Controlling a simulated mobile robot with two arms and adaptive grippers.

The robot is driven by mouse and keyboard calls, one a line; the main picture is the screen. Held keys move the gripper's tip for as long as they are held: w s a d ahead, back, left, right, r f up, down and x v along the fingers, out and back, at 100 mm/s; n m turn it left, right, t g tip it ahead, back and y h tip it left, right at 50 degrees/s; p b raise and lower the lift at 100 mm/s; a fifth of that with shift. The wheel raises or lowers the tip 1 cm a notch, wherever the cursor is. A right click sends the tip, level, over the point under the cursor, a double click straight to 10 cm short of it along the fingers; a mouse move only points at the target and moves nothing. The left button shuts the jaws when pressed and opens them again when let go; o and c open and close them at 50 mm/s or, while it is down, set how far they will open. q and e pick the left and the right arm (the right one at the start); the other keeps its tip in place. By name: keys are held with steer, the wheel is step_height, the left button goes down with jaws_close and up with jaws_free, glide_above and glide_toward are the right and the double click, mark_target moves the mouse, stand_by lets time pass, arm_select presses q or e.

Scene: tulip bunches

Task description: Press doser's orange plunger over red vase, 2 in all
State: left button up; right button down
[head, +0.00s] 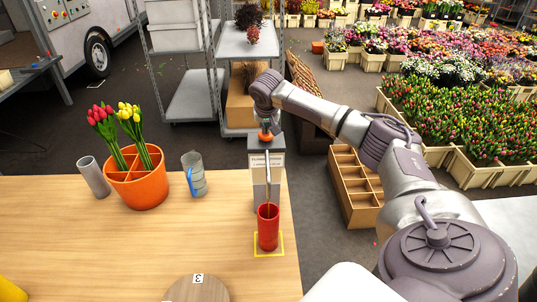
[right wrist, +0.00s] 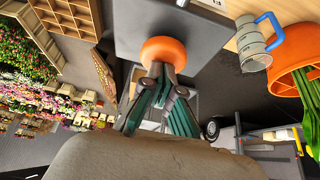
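The doser (head: 259,146) is a grey box with a white label, standing at the right of the wooden table. Its orange plunger (head: 265,136) is on top, and it looks large and round in the right wrist view (right wrist: 170,50). The red vase (head: 268,232) stands upright below the doser's thin spout, inside a yellow square outline. My right gripper (head: 265,127) is right above the plunger, its fingertips brought together and holding nothing. In the right wrist view the fingertips (right wrist: 161,69) meet at the plunger's edge; I cannot tell whether they press it. My left gripper is out of view.
An orange pot (head: 140,192) with red and yellow tulips, a grey cylinder (head: 93,177) and a clear jug with a blue handle (head: 194,174) stand at the table's left. A round board marked 3 (head: 198,290) lies in front. The table's middle is clear.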

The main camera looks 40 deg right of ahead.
step_height(320, 180, up, 3)
steer(key=p, duration=0.2)
steer(key=shift+f+p, duration=0.1)
steer(key=shift+p, duration=0.2)
steer(key=shift+r, duration=0.25)
step_height(320, 180, up, 4)
steer(key=shift+r, duration=0.1)
stand_by(0.6)
